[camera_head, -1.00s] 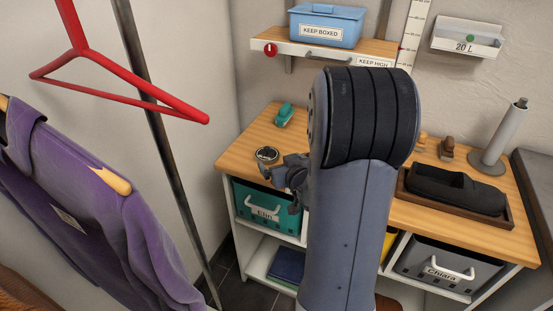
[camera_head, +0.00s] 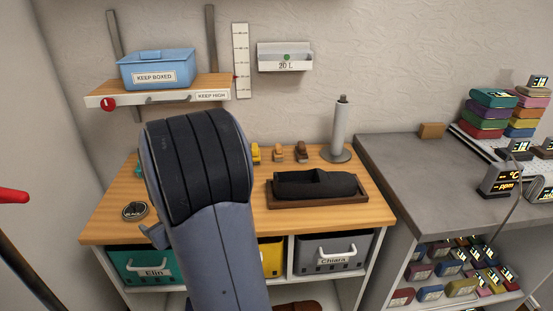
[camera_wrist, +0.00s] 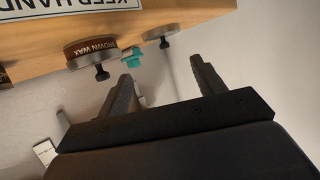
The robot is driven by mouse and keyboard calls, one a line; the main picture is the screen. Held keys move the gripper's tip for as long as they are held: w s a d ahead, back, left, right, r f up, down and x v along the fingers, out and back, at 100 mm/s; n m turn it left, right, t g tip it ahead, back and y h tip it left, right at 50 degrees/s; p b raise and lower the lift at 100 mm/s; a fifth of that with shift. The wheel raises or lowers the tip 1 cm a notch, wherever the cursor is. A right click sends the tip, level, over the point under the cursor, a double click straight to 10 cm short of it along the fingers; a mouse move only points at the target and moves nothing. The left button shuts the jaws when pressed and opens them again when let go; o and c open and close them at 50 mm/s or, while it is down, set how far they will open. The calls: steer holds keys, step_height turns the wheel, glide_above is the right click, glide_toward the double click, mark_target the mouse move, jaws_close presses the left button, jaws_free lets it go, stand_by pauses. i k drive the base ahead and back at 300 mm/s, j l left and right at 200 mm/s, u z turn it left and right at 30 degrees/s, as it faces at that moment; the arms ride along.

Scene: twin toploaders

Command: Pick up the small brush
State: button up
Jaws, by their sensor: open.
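Several small brush-like items stand at the back of the wooden counter (camera_head: 235,228) in the head view: a yellow one (camera_head: 256,154), a tan one (camera_head: 278,153) and a brown one (camera_head: 302,152). A teal item, mostly behind my arm, shows at the counter's left (camera_head: 138,170). I cannot tell which is the small brush. In the wrist view my gripper (camera_wrist: 165,82) is open and empty, its two fingers apart. A small teal thing (camera_wrist: 133,58) lies beyond the left finger, near a wooden edge. In the head view my arm hides the gripper.
A round black tin (camera_head: 134,210) sits at the counter's left, and a dark tray (camera_head: 318,198) holds a black block. A grey post (camera_head: 341,130) stands behind. A wall shelf (camera_head: 210,88) carries a blue box (camera_head: 157,69). The wrist view shows a brown wax tin (camera_wrist: 90,50).

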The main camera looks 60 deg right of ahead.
mark_target(278, 151)
steer(key=k+z, duration=0.3)
steer(key=k+l+z, duration=0.1)
steer(key=k+z, duration=0.25)
steer(key=i+j+z, duration=0.1)
steer(key=z, duration=0.35)
steer(key=i+j+z, duration=0.1)
steer(key=j+z, duration=0.55)
steer(key=z, duration=0.2)
steer(key=i+j, duration=0.1)
steer(key=i, duration=0.35)
